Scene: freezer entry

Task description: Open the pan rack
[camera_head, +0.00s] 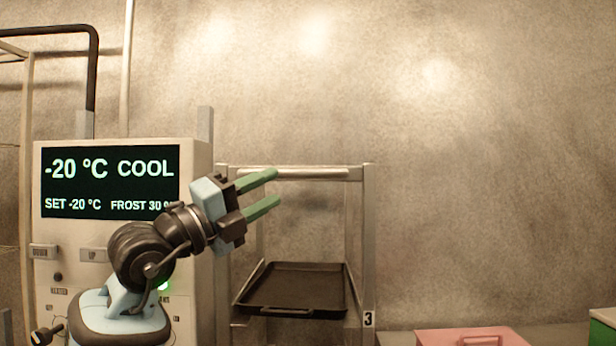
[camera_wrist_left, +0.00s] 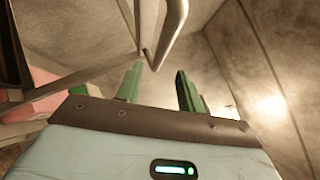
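The pan rack (camera_head: 368,230) is a metal frame right of the control cabinet, with a pale bar (camera_head: 310,174) across its top front. A dark pan (camera_head: 295,287) sits low inside it. My left gripper (camera_head: 278,186) is open and empty, with its two green fingers pointing right near the left part of the bar. In the left wrist view, a bent metal bar (camera_wrist_left: 172,38) lies just beyond the gap between the open fingers (camera_wrist_left: 158,88). I cannot tell whether the fingers touch the bar. My right gripper is not in view.
A control cabinet (camera_head: 122,232) with a temperature display stands at the left, behind my left arm. The wall to the right is bare.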

